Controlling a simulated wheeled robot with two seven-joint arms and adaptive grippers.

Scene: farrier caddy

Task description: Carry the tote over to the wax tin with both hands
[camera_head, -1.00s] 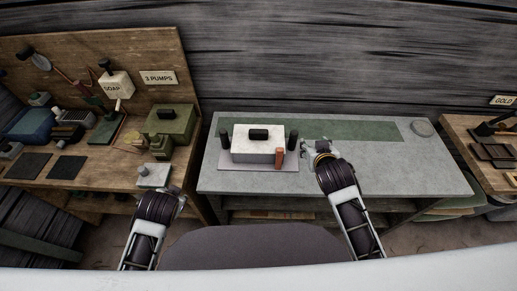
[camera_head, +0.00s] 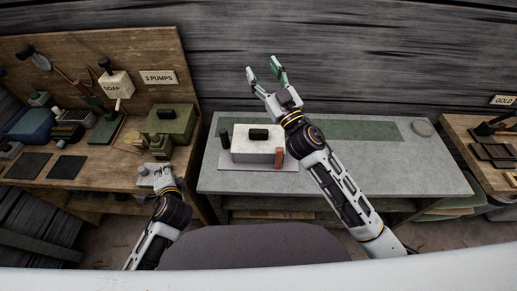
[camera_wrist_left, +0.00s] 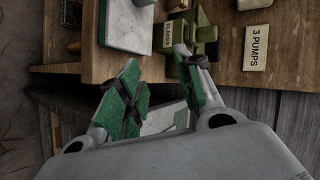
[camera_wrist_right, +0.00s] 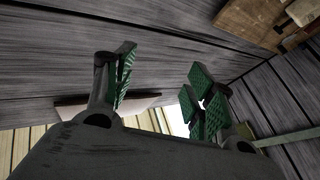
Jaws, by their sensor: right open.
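A white tote-like box (camera_head: 257,150) with a black handle on top sits on a pale mat (camera_head: 228,167) at the left of the grey table. A dark upright piece (camera_head: 224,138) stands at its left and an orange-brown piece (camera_head: 279,157) at its front right corner. A round grey tin (camera_head: 422,128), possibly the wax tin, lies at the table's back right. My left gripper (camera_head: 158,176) is open and empty at the left bench's front edge, apart from the box.
The grey table (camera_head: 400,175) is clear between the box and the tin, with a green strip (camera_head: 370,131) along its back. The left wooden bench (camera_head: 100,165) is crowded, with a green box (camera_head: 170,122) and a white-topped block near my left gripper. Another bench stands right.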

